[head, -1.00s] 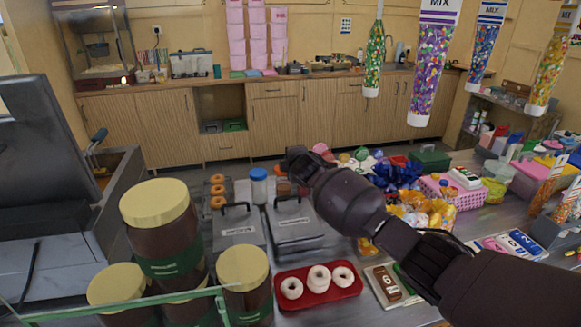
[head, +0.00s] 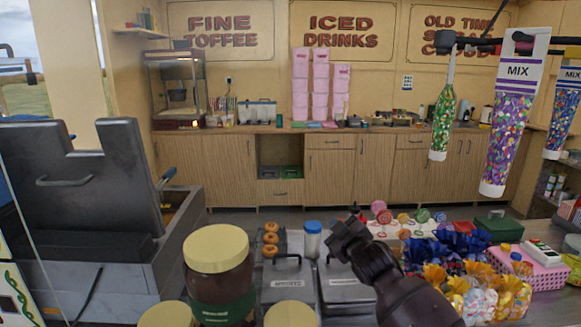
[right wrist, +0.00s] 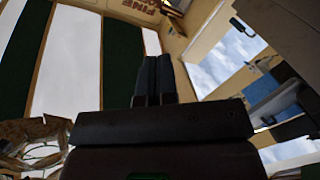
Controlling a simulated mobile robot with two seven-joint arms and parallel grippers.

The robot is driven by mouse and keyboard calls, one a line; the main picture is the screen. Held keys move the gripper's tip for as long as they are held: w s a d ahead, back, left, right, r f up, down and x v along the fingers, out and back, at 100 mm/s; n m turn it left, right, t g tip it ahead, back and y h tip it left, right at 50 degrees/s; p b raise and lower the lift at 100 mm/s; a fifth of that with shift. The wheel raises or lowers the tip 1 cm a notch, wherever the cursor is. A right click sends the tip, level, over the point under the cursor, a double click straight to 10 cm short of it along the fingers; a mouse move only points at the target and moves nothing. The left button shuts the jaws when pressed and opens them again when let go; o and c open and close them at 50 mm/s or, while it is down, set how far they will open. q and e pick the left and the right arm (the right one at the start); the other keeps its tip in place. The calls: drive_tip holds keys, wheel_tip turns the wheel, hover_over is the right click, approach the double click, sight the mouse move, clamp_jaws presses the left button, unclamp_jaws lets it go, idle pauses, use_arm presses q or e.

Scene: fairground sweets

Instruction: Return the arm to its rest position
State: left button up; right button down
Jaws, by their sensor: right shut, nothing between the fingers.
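My right gripper (head: 347,229) is raised above the counter, in front of the grey lidded boxes in the head view. In the right wrist view its fingers (right wrist: 154,80) are together with nothing between them. They point up toward a striped green and white surface and the wall. My right arm comes in from the lower right of the head view. My left gripper is in neither view.
Brown jars with cream lids (head: 217,262) stand at front left. Two grey lidded boxes (head: 285,285) and a blue-lidded jar (head: 312,240) are beside my gripper. A pink basket (head: 545,277) and wrapped sweets (head: 447,291) lie right. Sweet tubes (head: 509,125) hang above.

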drive_tip(key=s+d+f+m+g+h, duration=0.1)
drive_tip(key=s+d+f+m, duration=0.2)
drive_tip(key=s+f, duration=0.6)
drive_tip(key=s+d+f+m+g+h, duration=0.2)
drive_tip(key=s+d+f, duration=0.5)
drive_tip(key=s, duration=1.1)
drive_tip(key=s+d+f+m+g+h, duration=0.1)
drive_tip(key=s+d+f+m, duration=0.4)
drive_tip(key=s+f, duration=0.7)
drive_tip(key=shift+s+d+f+g+h, duration=0.25)
drive_tip(key=shift+s+d+h, duration=0.35)
drive_tip(key=shift+s, duration=0.65)
